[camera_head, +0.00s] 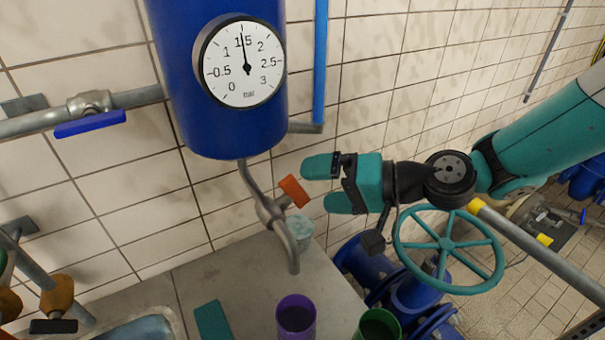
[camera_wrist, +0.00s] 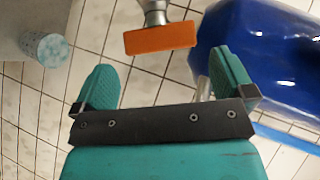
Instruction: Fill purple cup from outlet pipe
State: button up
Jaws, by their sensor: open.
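The purple cup (camera_head: 296,316) stands upright on the grey counter, just below and slightly in front of the outlet pipe (camera_head: 287,248). Its inside looks dark; I cannot tell if it holds liquid. The outlet pipe bends down from the blue tank, and its valve has an orange handle (camera_head: 294,191). My gripper (camera_head: 322,186) is open and empty, to the right of the handle and apart from it. In the wrist view the orange handle (camera_wrist: 160,38) lies ahead of and between the two teal fingers. The purple cup is not in the wrist view.
The blue tank (camera_head: 215,130) with a pressure gauge (camera_head: 242,62) is above the pipe. A green cup (camera_head: 378,325) stands right of the purple one. A pale speckled cup (camera_head: 299,225) is behind the pipe. A teal handwheel (camera_head: 447,244) and blue pipes are below my arm.

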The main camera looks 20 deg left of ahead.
aim_at(295, 192)
jog(key=p+x, duration=0.1)
jog(key=x, duration=0.2)
jog(key=shift+a+f, duration=0.2)
jog(key=shift+a, duration=0.15)
jog(key=c, duration=0.7)
jog(key=f+b, duration=0.1)
jog(key=b, duration=0.3)
jog(key=shift+n+y, duration=0.3)
jog(key=shift+n, duration=0.1)
jog(key=shift+c, duration=0.2)
jog(key=n+g+b, duration=0.1)
jog(key=b, duration=0.2)
jog(key=shift+r+y+b, duration=0.3)
jog(key=shift+r+y, duration=0.1)
